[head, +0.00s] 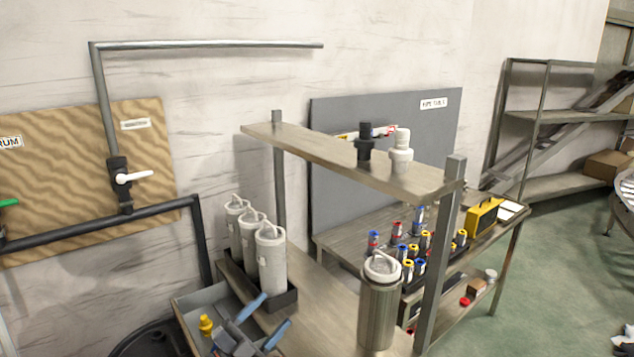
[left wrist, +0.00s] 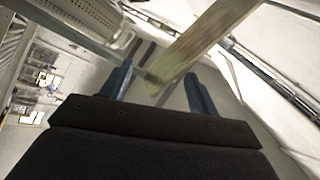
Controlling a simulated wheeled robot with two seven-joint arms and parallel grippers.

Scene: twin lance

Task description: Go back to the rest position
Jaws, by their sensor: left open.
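My left gripper (head: 275,309) is low in the head view, over or in front of the grey bin (head: 193,300) at the near left end of the bench. Its two blue fingers are apart with nothing between them. In the left wrist view the open fingers (left wrist: 159,70) point toward a wooden board or post whose end shows between and beyond them; I cannot tell the gap to it. In the head view the gripper's tips lie close to a black rack (head: 291,297) holding white filter cartridges (head: 271,260). My right gripper is not in view.
A metal canister (head: 378,310) stands on the bench (head: 325,310) to the right. A raised shelf (head: 325,150) on posts carries a black and a white fitting (head: 401,155). A yellow fitting (head: 206,324) is beside the gripper. Open floor (head: 560,260) lies at right.

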